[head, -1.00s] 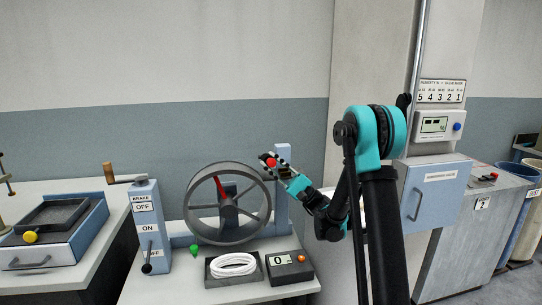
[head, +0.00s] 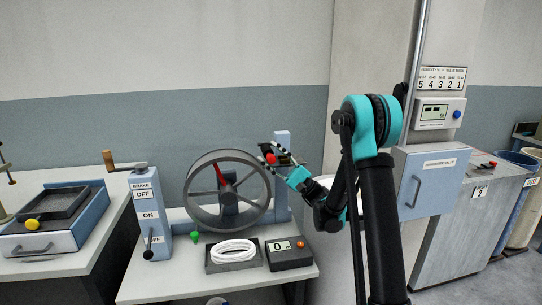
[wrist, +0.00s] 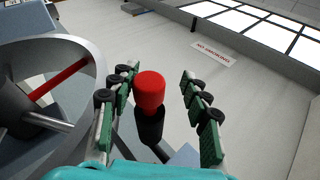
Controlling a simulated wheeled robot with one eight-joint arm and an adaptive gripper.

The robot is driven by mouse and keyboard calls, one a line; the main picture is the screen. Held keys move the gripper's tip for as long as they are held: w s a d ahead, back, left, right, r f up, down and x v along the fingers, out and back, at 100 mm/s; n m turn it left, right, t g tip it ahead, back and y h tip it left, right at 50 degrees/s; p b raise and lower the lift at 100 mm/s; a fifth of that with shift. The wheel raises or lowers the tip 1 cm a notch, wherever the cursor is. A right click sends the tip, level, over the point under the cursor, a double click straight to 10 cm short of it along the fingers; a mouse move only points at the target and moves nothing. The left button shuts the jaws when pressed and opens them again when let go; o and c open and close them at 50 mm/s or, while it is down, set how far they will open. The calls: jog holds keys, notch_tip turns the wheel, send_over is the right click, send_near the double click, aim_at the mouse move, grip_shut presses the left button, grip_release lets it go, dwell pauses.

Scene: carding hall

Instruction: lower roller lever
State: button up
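The roller lever shows as a red knob (head: 271,159) on a dark arm in front of the blue post (head: 282,185), right of the spoked wheel (head: 228,190). In the wrist view the red knob (wrist: 150,90) and its black stem stand between my fingers. My gripper (head: 275,153) is open, with one green-padded finger on each side of the knob. Part of the lever arm is hidden behind my gripper in the head view.
Below the wheel, the bench holds a tray of white cord (head: 233,252), a dark counter box (head: 290,254) and a green knob (head: 195,236). A blue brake box (head: 150,222) with a cranked handle stands at the left. A grey cabinet stands to the right.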

jog(key=shift+r, duration=0.1)
notch_tip(320, 180, up, 10)
jog(key=shift+f, duration=0.1)
dwell(0.6)
jog(key=s+d+f+n+h, duration=0.1)
jog(key=s+f+n+h, duration=0.1)
jog(key=s+f+h, duration=0.65)
jog(key=s+f+n+h, duration=0.1)
jog(key=s+f+h, duration=0.35)
jog(key=f, duration=0.65)
jog(key=s+d+f+n+h, duration=0.1)
jog(key=s+d+f+h, duration=0.3)
jog(key=d, duration=0.4)
jog(key=s+d+f+n+t+h, duration=0.1)
jog(key=s+d+f+h, duration=0.3)
jog(key=d+f, duration=0.3)
jog(key=s+d+f+n+h, duration=0.1)
jog(key=s+d+f+h, duration=0.3)
jog(key=d, duration=0.5)
notch_tip(320, 180, down, 2)
jog(key=shift+s+d+f+h, duration=0.2)
jog(key=shift+s+d+h, duration=0.2)
jog(key=shift+s, duration=0.5)
